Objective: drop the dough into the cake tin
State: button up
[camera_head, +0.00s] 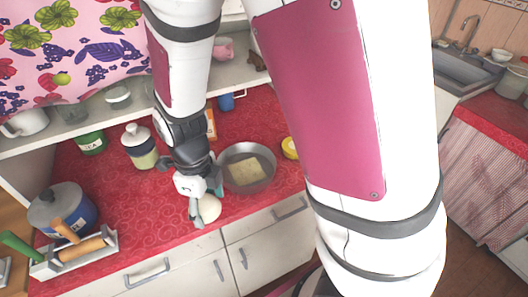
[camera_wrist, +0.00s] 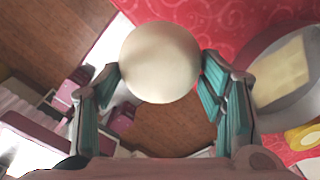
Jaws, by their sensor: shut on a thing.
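The dough (camera_head: 209,209) is a pale, cream-coloured ball. It sits between the fingers of my gripper (camera_head: 206,194), near the front edge of the red counter. In the wrist view the dough (camera_wrist: 160,62) is held between the teal finger pads of my gripper (camera_wrist: 162,90). The cake tin (camera_head: 232,187) is a round grey metal tin on the counter, just right of my gripper. A flat, pale yellow square thing (camera_head: 245,169) lies in it. The tin's rim (camera_wrist: 262,48) also shows at the right of the wrist view.
A yellow round thing (camera_head: 290,148) stands right of the tin. A lidded jar (camera_head: 140,147), a green tin (camera_head: 92,142) and a blue mug (camera_head: 228,101) stand behind. A blue pot (camera_head: 64,210) and a rack with a rolling pin (camera_head: 82,248) are at left. Bare red counter (camera_head: 130,205) lies between.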

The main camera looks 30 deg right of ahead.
aim_at(252, 169)
jog(key=z, duration=0.15)
jog(key=j+z, duration=0.3)
jog(key=j, duration=0.15)
jog(key=k+j+z, duration=0.1)
jog(key=j+z, duration=0.15)
jog(key=j, duration=0.15)
